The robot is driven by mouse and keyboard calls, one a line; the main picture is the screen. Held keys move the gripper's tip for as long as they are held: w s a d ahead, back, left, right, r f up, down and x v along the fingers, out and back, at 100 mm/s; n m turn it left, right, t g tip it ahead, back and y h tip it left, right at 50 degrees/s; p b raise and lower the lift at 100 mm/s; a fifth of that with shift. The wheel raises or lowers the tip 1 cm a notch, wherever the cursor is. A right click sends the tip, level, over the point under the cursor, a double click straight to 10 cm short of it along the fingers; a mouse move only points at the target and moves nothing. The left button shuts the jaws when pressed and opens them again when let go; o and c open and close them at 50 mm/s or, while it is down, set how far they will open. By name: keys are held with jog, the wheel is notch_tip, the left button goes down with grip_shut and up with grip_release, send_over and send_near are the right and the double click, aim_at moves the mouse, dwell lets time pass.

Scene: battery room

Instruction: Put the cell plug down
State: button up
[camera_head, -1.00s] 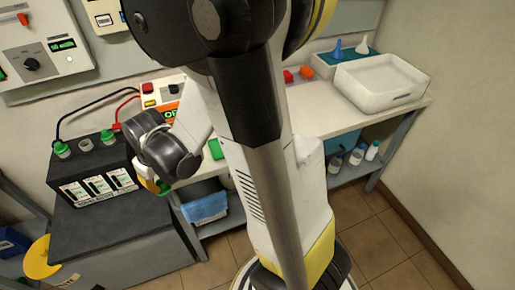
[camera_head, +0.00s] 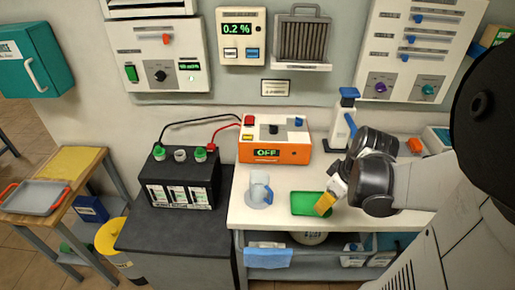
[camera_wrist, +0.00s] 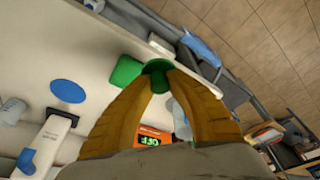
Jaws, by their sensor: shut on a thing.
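My gripper (camera_head: 322,208) has yellow fingers and is at the right side of the small green tray (camera_head: 302,205) on the white bench. In the wrist view, the fingers (camera_wrist: 158,76) are shut on a dark green cell plug (camera_wrist: 157,66). The plug is in front of the lighter green tray (camera_wrist: 125,71); whether it touches the tray I cannot tell. In the head view the fingers hide the plug. The black battery (camera_head: 182,182) stands left of the bench, with green plugs on its left and right openings and a pale, uncapped-looking middle one.
A clear jug (camera_head: 260,192) stands left of the tray. The orange and white charger (camera_head: 274,142), its display reading OFF, stands behind. A white bottle with a blue top (camera_head: 345,118) stands behind my wrist. Bare bench lies between jug and tray.

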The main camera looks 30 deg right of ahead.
jog(key=b, duration=0.4)
send_over(307, 202)
jog(key=s, duration=0.1)
notch_tip(307, 202, down, 7)
jog(key=shift+r, duration=0.1)
jog(key=shift+d+f+b, duration=0.1)
jog(key=shift+f+b, duration=1.1)
jog(key=shift+f, duration=0.8)
jog(key=shift+f, duration=0.1)
jog(key=shift+w+f, duration=0.1)
jog(key=shift+f, duration=0.05)
jog(key=o, duration=0.8)
jog(key=shift+o, duration=0.2)
